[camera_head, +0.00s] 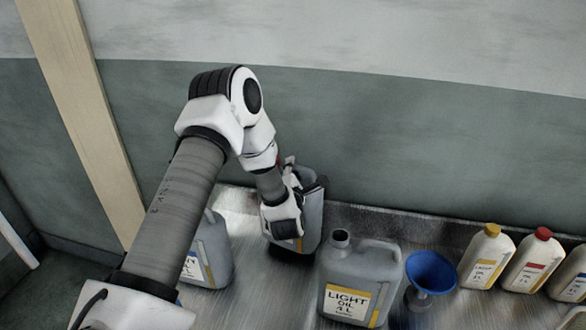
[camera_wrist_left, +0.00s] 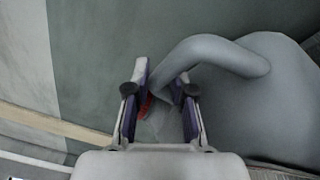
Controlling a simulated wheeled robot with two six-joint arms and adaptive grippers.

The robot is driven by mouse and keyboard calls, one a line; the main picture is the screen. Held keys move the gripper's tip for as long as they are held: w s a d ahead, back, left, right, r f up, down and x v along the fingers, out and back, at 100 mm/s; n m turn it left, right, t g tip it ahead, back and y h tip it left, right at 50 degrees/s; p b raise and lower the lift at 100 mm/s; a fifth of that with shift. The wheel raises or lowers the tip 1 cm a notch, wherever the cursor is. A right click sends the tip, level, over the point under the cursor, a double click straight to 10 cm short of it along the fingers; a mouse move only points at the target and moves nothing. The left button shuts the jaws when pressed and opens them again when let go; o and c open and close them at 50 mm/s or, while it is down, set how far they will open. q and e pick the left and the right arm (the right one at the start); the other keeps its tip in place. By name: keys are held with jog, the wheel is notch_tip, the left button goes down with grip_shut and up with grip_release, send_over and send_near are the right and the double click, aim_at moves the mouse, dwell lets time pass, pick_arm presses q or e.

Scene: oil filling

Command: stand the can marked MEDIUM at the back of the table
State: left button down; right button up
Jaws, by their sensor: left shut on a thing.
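My left gripper (camera_head: 300,195) is at the back of the table and is shut on the handle of a grey can (camera_head: 313,228). The wrist view shows the handle between the fingers (camera_wrist_left: 160,88) and the can's grey body (camera_wrist_left: 275,100) to the right. The can looks roughly upright, close to the back wall. Its label is mostly hidden by the gripper, so I cannot read its marking. I cannot tell whether its base touches the table. My right gripper is not in view.
A grey LIGHT OIL can (camera_head: 383,265) stands to the right, with a blue funnel (camera_head: 431,272) beside it. Another grey can (camera_head: 213,262) stands to the left, partly behind my arm. Several white bottles (camera_head: 488,262) stand at the right. The wall (camera_head: 400,140) bounds the back.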

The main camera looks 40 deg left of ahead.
pick_arm(q)
jog(key=shift+w+a, duration=0.2)
jog(key=shift+w, duration=0.25)
jog(key=shift+s+d+f, duration=0.15)
jog(key=shift+s+d, duration=0.05)
jog(key=shift+s, duration=0.2)
jog(key=shift+s+f+b, duration=0.1)
jog(key=shift+f+b, duration=0.1)
jog(key=shift+b, duration=0.2)
jog(key=shift+w+a+f+b, duration=0.1)
jog(key=shift+w+f+b, duration=0.1)
jog(key=shift+f, duration=0.5)
jog(key=shift+w+f+b, duration=0.1)
jog(key=shift+f+b, duration=0.1)
jog(key=shift+f, duration=0.45)
jog(key=shift+s+r, duration=0.1)
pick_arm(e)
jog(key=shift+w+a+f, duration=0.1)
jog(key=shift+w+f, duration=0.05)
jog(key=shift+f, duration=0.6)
pick_arm(q)
jog(key=shift+f, duration=0.2)
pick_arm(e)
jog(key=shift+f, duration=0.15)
pick_arm(q)
jog(key=shift+f+b, duration=0.15)
jog(key=shift+b, duration=0.25)
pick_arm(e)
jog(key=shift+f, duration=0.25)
